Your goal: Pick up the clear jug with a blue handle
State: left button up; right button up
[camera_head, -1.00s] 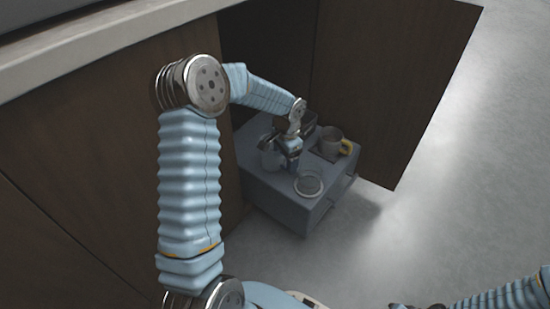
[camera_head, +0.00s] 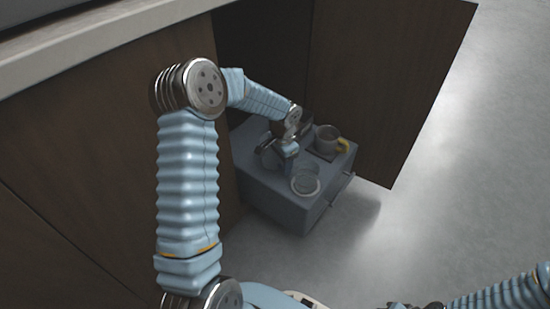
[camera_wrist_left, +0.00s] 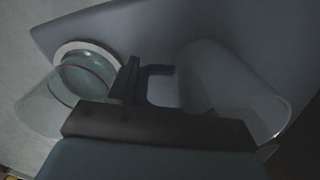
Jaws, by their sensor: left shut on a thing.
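The clear jug (camera_head: 268,156) is on the grey drawer unit in the head view, partly hidden behind my left gripper (camera_head: 287,160). In the left wrist view the clear jug (camera_wrist_left: 228,82) is on the right, and its blue handle (camera_wrist_left: 160,72) points left toward the fingers. My left gripper (camera_wrist_left: 138,88) is shut on the handle; its fingers are dark and only partly visible. Whether the jug's base touches the surface cannot be told. My right gripper is not clearly in view; only part of the right arm shows at the lower right.
A clear glass vessel with a white ring (camera_head: 305,182) stands close to the gripper, at left in the wrist view (camera_wrist_left: 88,72). A grey mug with a yellow handle (camera_head: 326,138) stands farther back right. An open brown cabinet door (camera_head: 400,90) rises behind; a cabinet wall is left.

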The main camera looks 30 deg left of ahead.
pick_arm(q)
jog(key=shift+r, duration=0.1)
jog(key=shift+r, duration=0.65)
jog(key=shift+r+p, duration=0.35)
jog(key=shift+r, duration=0.55)
jog(key=w+d+r+p, duration=0.1)
jog(key=w+d+r, duration=0.1)
jog(key=d+r, duration=0.3)
jog(key=w+d+r+p, duration=0.1)
jog(key=d+r, duration=0.3)
jog(key=d, duration=0.4)
jog(key=shift+w+r, duration=0.35)
jog(key=shift+w, duration=0.45)
